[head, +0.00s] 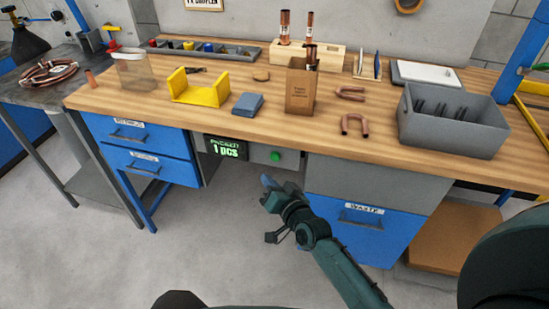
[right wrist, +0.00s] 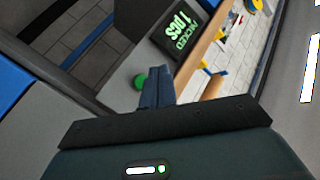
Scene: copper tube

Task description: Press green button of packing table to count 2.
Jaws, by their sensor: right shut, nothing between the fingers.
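The green button (head: 275,156) sits on the grey front panel under the packing table's wooden top (head: 230,125). Left of it a dark display (head: 226,148) reads "PACKED 1 pcs" in green. My right gripper (head: 266,182) is shut and empty, just below and slightly left of the button in the head view. In the right wrist view the shut fingers (right wrist: 157,88) point toward the panel, with the green button (right wrist: 140,82) beside their tips, partly hidden by them. I cannot tell whether they touch. The display (right wrist: 180,38) also shows there. My left gripper is not in view.
Blue drawers flank the panel: a left pair (head: 150,165) and a "WASTE" drawer (head: 350,232). On the top stand a brown box (head: 300,95) with copper tubes, a yellow holder (head: 200,90), a grey bin (head: 452,128) and bent copper pieces. The floor in front is clear.

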